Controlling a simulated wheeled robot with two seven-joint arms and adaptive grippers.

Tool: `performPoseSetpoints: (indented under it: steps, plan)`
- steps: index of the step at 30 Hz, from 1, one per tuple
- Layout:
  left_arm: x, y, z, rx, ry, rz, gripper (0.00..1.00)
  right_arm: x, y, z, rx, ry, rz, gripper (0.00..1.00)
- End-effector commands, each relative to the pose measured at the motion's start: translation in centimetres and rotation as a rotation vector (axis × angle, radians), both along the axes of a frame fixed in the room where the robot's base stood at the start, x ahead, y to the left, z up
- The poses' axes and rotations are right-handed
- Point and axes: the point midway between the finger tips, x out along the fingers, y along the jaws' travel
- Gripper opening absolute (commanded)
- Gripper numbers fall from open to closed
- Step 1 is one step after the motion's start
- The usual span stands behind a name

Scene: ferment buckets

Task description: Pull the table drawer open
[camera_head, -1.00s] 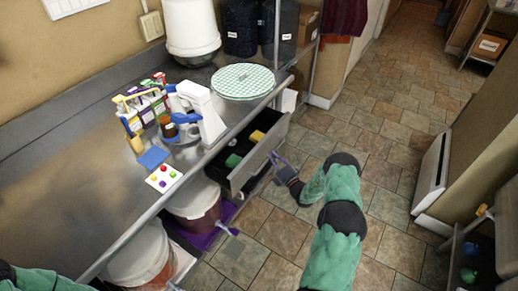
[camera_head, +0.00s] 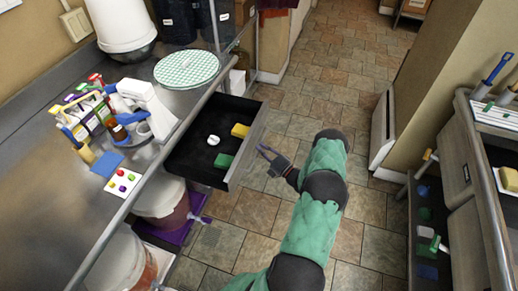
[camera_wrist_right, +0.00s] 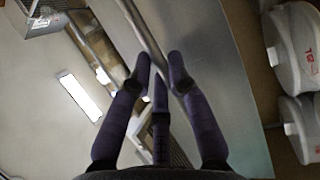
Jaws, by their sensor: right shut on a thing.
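The table drawer (camera_head: 195,150) is pulled well out from under the steel table in the head view. Its black inside holds a white item (camera_head: 213,140), a yellow block (camera_head: 240,131) and a green block (camera_head: 223,160). My right gripper (camera_head: 266,152) is at the outer side of the grey drawer front. In the right wrist view my purple fingers (camera_wrist_right: 160,70) are closed around the bar handle (camera_wrist_right: 149,38), beside the grey front panel (camera_wrist_right: 225,85). The handle is too small to make out in the head view. My left gripper is out of view.
The steel table (camera_head: 40,175) carries a bottle rack, a white device (camera_head: 147,105) and a round checked lid (camera_head: 187,68). Buckets (camera_head: 160,195) stand below it. Tiled floor (camera_head: 310,100) is clear beyond my right arm; another cabinet (camera_head: 480,190) stands at the right.

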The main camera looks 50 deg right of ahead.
Motion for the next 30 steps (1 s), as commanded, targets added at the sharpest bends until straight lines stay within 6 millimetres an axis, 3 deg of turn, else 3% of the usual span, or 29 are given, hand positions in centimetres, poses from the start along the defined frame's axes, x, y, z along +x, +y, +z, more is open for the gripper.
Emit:
performPoseSetpoints:
  steps: [7, 8, 9, 10, 22, 30]
  plan:
    - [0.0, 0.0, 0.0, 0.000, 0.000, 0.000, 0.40, 0.0, 0.2, -0.2, 0.005, 0.004, 0.002, 0.00]
    - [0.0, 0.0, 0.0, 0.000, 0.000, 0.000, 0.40, 0.0, 0.2, -0.2, 0.005, 0.004, 0.002, 0.27]
    - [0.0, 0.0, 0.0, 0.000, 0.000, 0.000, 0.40, 0.0, 0.2, -0.2, 0.005, 0.004, 0.002, 0.39]
    - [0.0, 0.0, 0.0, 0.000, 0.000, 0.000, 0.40, 0.0, 0.2, -0.2, 0.005, 0.004, 0.002, 0.44]
    - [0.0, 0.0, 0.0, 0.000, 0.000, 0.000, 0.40, -0.4, 0.0, -0.2, 0.002, 0.002, 0.001, 0.44]
    - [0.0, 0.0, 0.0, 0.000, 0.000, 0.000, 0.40, -4.5, 0.0, -0.9, 0.002, 0.003, -0.004, 0.44]
